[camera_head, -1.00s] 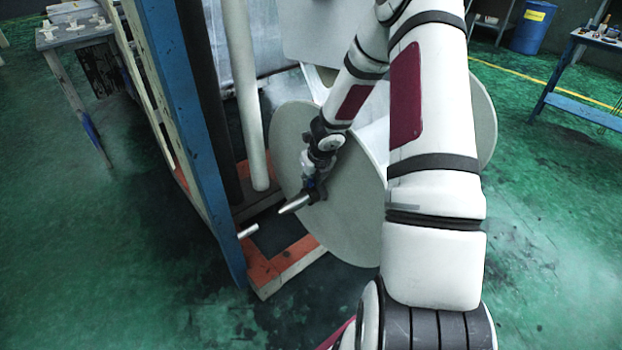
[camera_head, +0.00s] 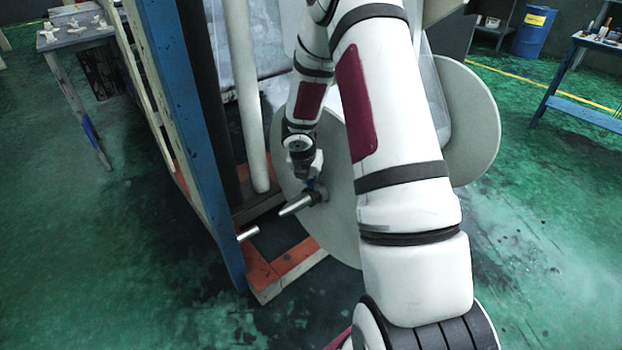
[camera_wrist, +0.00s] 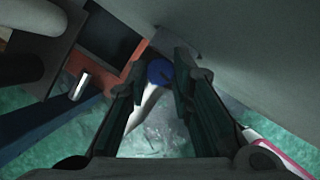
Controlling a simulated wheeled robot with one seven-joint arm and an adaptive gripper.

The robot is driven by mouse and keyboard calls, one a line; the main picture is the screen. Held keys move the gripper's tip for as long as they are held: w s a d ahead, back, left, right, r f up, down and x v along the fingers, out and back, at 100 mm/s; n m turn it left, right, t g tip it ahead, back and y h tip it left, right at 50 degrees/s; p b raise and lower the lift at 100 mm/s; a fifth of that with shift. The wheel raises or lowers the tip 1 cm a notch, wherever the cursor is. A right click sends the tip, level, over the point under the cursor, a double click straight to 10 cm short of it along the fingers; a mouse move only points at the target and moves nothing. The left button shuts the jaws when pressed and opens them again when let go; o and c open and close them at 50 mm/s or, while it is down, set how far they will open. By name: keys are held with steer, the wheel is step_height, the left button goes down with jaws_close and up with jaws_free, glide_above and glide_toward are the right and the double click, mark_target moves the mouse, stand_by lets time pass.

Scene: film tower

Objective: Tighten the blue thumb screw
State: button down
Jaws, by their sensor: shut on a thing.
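The blue thumb screw (camera_wrist: 159,72) shows in the wrist view between the tips of my gripper (camera_wrist: 163,78), which is shut on it. In the head view, my gripper (camera_head: 308,172) is above the hub of a large grey disc (camera_head: 340,210); only a small bit of blue shows there. A pale metal shaft (camera_head: 297,206) sticks out from the hub toward the lower left, just below my gripper. The shaft also shows in the wrist view (camera_wrist: 142,105), below the screw. My gripper partly hides the screw, and its thread is not visible.
A blue upright post (camera_head: 185,120) and a white pole (camera_head: 250,110) stand left of the disc. A short metal rod (camera_head: 248,234) juts out near the orange-edged base (camera_head: 290,263). Tables stand at far left and far right. Green floor is open in front.

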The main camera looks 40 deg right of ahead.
steer(key=m+g+p, duration=0.1)
steer(key=m, duration=0.1)
steer(key=m+g+p, duration=0.1)
steer(key=m+p, duration=0.1)
steer(key=m, duration=0.1)
steer(key=shift+w+a+m+h, duration=0.1)
steer(key=shift+w+m+h, duration=0.1)
steer(key=shift+m+h, duration=0.15)
steer(key=m, duration=0.1)
steer(key=m+g, duration=0.1)
steer(key=m, duration=0.1)
steer(key=m+g+p, duration=0.1)
steer(key=m, duration=0.1)
steer(key=shift+w, duration=0.25)
steer(key=m+g, duration=0.1)
steer(key=m, duration=0.2)
steer(key=m+g+y+b, duration=0.1)
steer(key=m, duration=0.2)
steer(key=shift+w+d+f+m+y, duration=0.1)
steer(key=shift+w+d+m+y, duration=0.15)
steer(key=shift+m, duration=0.1)
steer(key=m+y+b, duration=0.1)
steer(key=m, duration=0.1)
steer(key=m+g, duration=0.1)
steer(key=m, duration=0.2)
steer(key=shift+d+y+b, duration=0.15)
steer(key=shift+y+b, duration=0.2)
steer(key=shift+y, duration=0.05)
